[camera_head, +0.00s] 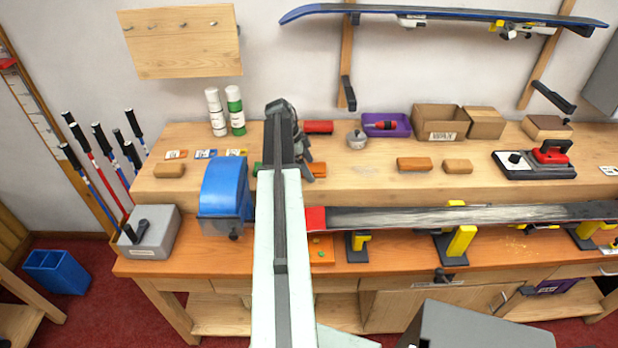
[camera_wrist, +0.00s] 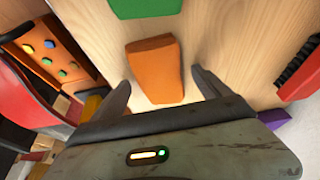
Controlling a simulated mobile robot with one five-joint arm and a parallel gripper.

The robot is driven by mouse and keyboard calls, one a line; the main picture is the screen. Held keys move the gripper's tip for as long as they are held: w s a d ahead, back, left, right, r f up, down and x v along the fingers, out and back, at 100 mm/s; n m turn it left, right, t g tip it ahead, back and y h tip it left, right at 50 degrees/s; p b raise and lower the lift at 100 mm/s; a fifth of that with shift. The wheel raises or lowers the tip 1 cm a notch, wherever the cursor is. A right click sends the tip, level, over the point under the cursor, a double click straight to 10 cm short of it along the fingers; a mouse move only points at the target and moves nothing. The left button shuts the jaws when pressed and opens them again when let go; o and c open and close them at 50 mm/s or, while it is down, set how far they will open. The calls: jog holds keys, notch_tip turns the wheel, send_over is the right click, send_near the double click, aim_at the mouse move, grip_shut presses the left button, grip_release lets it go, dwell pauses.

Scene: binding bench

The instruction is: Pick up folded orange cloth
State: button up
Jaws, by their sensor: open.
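The folded orange cloth (camera_wrist: 155,70) lies on the light wood surface in the wrist view, as a rounded orange block. My gripper (camera_wrist: 162,84) is open, with one finger on each side of the cloth's near part. I cannot tell whether the fingers touch it or how high they are above the wood. In the head view my arm and gripper cover most of that spot, and only an orange-brown edge (camera_head: 318,170) shows just right of the gripper.
In the head view, a blue machine (camera_head: 225,190) stands left of my arm, and a red-tipped ski (camera_head: 440,216) lies clamped to the right. An orange block (camera_head: 414,163) sits farther right.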

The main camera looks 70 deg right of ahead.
aim_at(314, 167)
jog(key=shift+r, duration=0.1)
jog(key=shift+c, duration=0.6)
jog(key=c, duration=1.3)
jog(key=shift+r, duration=0.1)
jog(key=shift+r+p, duration=0.65)
jog(key=shift+p, duration=0.25)
notch_tip(314, 167, up, 2)
jog(key=shift+r+p, duration=0.1)
jog(key=shift+p, duration=1)
jog(key=s+a, duration=0.2)
jog(key=s, duration=0.2)
jog(key=s+a+r+p, duration=0.1)
jog(key=s+a, duration=0.2)
jog(key=s, duration=0.2)
jog(key=s+a, duration=0.3)
jog(key=s, duration=0.1)
jog(key=shift+s+a+r, duration=0.1)
jog(key=shift+s+r, duration=0.05)
jog(key=shift+s, duration=0.25)
